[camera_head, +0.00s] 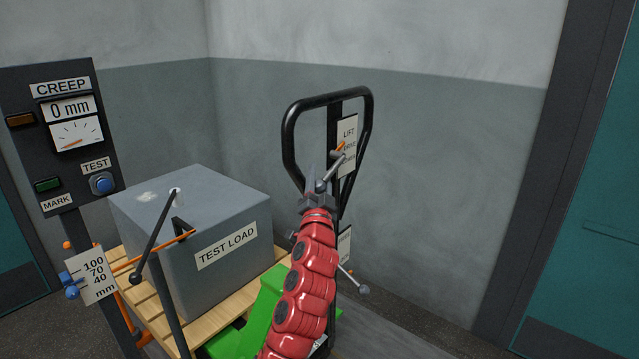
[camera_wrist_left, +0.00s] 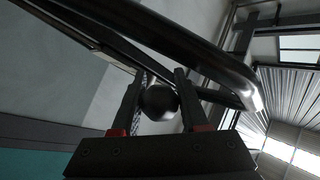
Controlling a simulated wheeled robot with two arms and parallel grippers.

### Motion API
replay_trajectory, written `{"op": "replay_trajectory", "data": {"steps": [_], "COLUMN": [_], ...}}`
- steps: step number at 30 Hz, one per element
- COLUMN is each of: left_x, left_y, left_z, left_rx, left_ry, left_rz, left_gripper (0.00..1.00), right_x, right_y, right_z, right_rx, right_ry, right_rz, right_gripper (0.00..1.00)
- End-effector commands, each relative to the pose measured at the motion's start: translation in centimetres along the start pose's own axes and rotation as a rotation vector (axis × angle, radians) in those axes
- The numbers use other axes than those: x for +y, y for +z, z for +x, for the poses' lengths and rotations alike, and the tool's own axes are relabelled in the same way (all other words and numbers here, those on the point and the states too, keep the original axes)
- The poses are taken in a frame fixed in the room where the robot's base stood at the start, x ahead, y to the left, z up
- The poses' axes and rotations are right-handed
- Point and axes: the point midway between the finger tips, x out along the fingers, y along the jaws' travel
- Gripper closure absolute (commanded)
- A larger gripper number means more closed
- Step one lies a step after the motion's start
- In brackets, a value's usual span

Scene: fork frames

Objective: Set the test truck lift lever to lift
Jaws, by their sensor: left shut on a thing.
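The test truck's black loop handle (camera_head: 287,135) stands upright at centre. On its post is a white label plate (camera_head: 349,133) whose top word is LIFT; the lower words are partly covered. The lift lever (camera_head: 333,168) is a grey rod slanting down and left from the post. An orange pointer (camera_head: 340,147) at its pivot end lies just below the word LIFT. My left gripper (camera_head: 319,187), on the red arm, is shut on the lever's dark ball knob, which shows between the fingers in the left wrist view (camera_wrist_left: 158,102). My right gripper is not in view.
A grey TEST LOAD block (camera_head: 200,215) sits on a wooden pallet (camera_head: 262,277) at left. A CREEP panel (camera_head: 85,130) reads 0 mm. Open floor lies at right.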

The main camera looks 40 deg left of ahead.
Motion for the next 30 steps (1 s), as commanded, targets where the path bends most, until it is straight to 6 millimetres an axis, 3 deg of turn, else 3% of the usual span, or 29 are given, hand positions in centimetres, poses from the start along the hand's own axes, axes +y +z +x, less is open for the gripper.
{"op": "replay_trajectory", "data": {"steps": [4, 5, 9, 21, 26, 30], "left_x": [0.2, 0.2, 0.2, 0.1, 0.2, 0.2], "left_y": [0.2, 0.2, 0.2, 0.2, 0.2, 0.3], "left_z": [0.0, 0.0, 0.0, -0.6, -2.9, -6.1], "left_rx": [-0.006, -0.006, -0.005, -0.003, -0.003, -0.004], "left_ry": [0.004, 0.004, 0.004, 0.002, 0.004, 0.005], "left_rz": [-0.002, -0.002, -0.002, 0.0, 0.0, -0.001], "left_gripper": [1.0, 0.51, 0.26, 0.26, 0.26, 0.26], "right_x": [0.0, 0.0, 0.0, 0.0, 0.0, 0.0], "right_y": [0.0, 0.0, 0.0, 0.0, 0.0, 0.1], "right_z": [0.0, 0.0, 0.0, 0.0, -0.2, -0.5], "right_rx": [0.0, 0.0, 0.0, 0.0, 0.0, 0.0], "right_ry": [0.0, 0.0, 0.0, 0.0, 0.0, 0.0], "right_rz": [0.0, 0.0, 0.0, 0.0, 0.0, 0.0], "right_gripper": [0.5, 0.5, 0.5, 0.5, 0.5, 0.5]}}
